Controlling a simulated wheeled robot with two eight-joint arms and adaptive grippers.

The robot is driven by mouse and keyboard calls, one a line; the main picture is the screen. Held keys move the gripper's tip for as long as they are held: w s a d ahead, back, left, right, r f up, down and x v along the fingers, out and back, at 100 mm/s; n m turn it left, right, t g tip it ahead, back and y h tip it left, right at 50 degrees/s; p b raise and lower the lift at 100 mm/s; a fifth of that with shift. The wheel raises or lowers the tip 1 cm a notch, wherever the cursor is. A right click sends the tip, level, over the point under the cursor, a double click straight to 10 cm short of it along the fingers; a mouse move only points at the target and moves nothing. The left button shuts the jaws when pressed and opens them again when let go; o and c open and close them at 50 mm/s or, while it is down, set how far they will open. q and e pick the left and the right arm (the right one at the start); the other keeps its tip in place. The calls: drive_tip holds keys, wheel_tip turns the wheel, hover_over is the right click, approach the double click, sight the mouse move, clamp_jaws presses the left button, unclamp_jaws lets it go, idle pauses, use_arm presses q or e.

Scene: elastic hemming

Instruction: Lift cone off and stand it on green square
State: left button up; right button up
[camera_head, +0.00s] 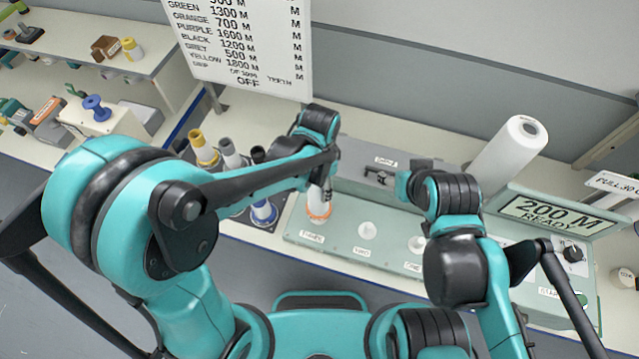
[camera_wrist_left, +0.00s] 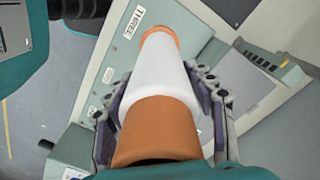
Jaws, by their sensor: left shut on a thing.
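My left gripper (camera_head: 326,188) is shut on a cone with orange ends and a white middle. In the head view the cone (camera_head: 318,209) shows below the fingers, over the left end of the pale green panel. In the left wrist view the cone (camera_wrist_left: 158,85) lies between the two fingers, its wide orange end towards the camera. Its far orange end is near a label that seems to read THREE. I cannot tell whether it touches the panel. My right arm is over the panel's middle; its fingers are not clear. I cannot make out a distinct green square.
Several cones stand left of the panel, including a yellow one (camera_head: 203,148), a grey one (camera_head: 231,155) and a blue one (camera_head: 264,212). White round pegs (camera_head: 367,230) sit on the panel. A white roll (camera_head: 508,155) and a display (camera_head: 560,214) reading 200 M READY are at right.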

use_arm(q)
drive_tip(key=shift+r, duration=0.4)
drive_tip(key=shift+r+p, duration=1.6)
drive_tip(key=shift+r, duration=0.4)
